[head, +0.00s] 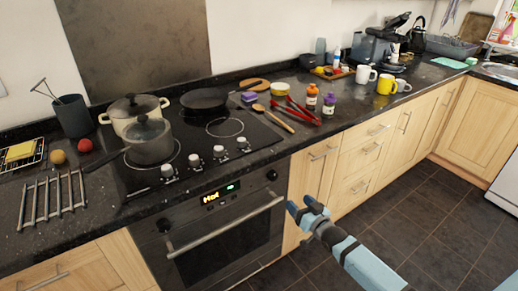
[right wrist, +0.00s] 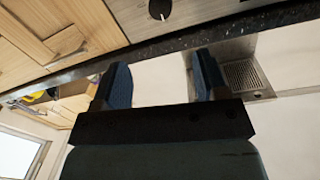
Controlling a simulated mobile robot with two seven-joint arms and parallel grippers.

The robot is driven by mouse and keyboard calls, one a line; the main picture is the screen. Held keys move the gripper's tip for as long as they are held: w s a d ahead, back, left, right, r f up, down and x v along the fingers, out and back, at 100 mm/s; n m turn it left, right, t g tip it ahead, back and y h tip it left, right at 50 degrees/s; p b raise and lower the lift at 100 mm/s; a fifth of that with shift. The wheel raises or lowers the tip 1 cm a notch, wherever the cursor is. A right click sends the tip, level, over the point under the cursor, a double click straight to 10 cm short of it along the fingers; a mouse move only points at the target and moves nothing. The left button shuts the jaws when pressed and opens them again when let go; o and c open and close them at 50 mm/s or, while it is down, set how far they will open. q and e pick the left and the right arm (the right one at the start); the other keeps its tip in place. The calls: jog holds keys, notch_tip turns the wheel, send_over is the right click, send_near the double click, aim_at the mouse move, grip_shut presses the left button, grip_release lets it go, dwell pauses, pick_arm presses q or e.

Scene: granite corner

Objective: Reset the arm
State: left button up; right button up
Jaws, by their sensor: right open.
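My right gripper (head: 302,207) is in front of the oven and lower cabinets in the head view, below the counter top. It is open and empty. In the right wrist view its two blue fingers (right wrist: 160,82) stand apart with nothing between them. My left gripper is not in view.
The black oven (head: 215,235) has a long handle (head: 225,228). Above it, the dark counter (head: 340,125) holds a hob with a grey pot (head: 148,142), a cream pot (head: 125,107) and a black pan (head: 204,100). The tiled floor (head: 430,225) at right is clear.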

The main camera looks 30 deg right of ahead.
jog(key=shift+a, duration=0.1)
jog(key=s+a+f+n+g+y, duration=0.1)
jog(key=s+a+f+n+g, duration=0.2)
jog(key=s+a, duration=0.85)
jog(key=s+a+f+n+g+y, duration=0.1)
jog(key=s+a+f+g+y, duration=0.2)
jog(key=s+a, duration=0.9)
pick_arm(q)
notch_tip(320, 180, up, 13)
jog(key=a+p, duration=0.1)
jog(key=p, duration=1.4)
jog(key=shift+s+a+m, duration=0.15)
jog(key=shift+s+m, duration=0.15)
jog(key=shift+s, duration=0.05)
pick_arm(e)
notch_tip(320, 180, up, 13)
jog(key=h, duration=0.1)
jog(key=shift+n+g, duration=0.4)
jog(key=shift+a, duration=0.1)
